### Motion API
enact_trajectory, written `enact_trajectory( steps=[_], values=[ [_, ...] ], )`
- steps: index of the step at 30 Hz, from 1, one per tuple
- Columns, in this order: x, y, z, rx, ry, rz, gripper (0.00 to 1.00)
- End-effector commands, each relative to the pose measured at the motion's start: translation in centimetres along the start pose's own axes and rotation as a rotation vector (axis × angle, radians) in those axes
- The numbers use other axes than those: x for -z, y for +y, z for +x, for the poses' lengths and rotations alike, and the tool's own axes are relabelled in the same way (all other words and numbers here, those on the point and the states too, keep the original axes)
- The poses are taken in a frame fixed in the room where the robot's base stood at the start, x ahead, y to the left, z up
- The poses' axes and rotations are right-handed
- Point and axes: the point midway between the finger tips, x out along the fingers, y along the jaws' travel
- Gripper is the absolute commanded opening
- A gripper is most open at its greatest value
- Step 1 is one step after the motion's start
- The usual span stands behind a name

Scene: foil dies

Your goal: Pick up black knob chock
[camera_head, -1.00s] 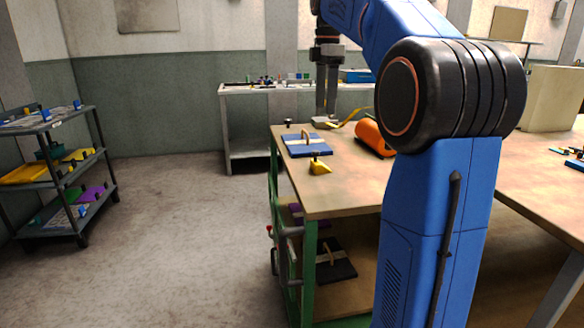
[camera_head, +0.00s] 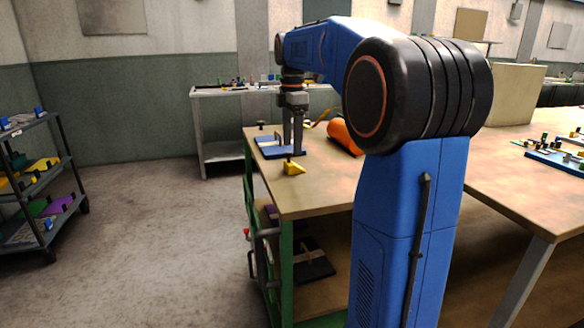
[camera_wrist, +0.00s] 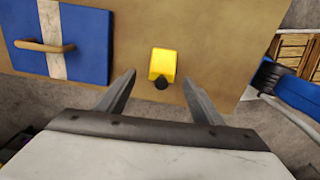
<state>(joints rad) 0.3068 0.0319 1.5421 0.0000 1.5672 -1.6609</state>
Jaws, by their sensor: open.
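The chock is a yellow wedge with a black knob. In the head view the chock (camera_head: 294,168) sits on the near left part of the wooden bench top. My gripper (camera_head: 293,150) points down just behind it in the picture, over the edge of a blue plate. In the wrist view the chock (camera_wrist: 162,62) appears ahead of the fingertips and between their lines, with its black knob towards me. My gripper (camera_wrist: 159,80) is open with nothing between its fingers, apart from the chock.
The blue plate (camera_head: 270,140) with a pale strip and handle lies beside the chock; it also shows in the wrist view (camera_wrist: 88,40). An orange cylinder (camera_head: 343,137) lies to the right. The bench edge (camera_head: 270,193) is close to the chock. A shelf cart (camera_head: 62,150) stands left.

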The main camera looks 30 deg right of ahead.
Motion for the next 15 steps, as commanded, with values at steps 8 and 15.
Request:
enact_trajectory(
  steps=[8, 15],
  values=[
    [0.2, -0.5, 2.8, 0.002, 0.000, 0.000, 0.61],
    [0.2, -0.5, 5.1, 0.001, 0.000, 0.000, 0.61]
  ],
)
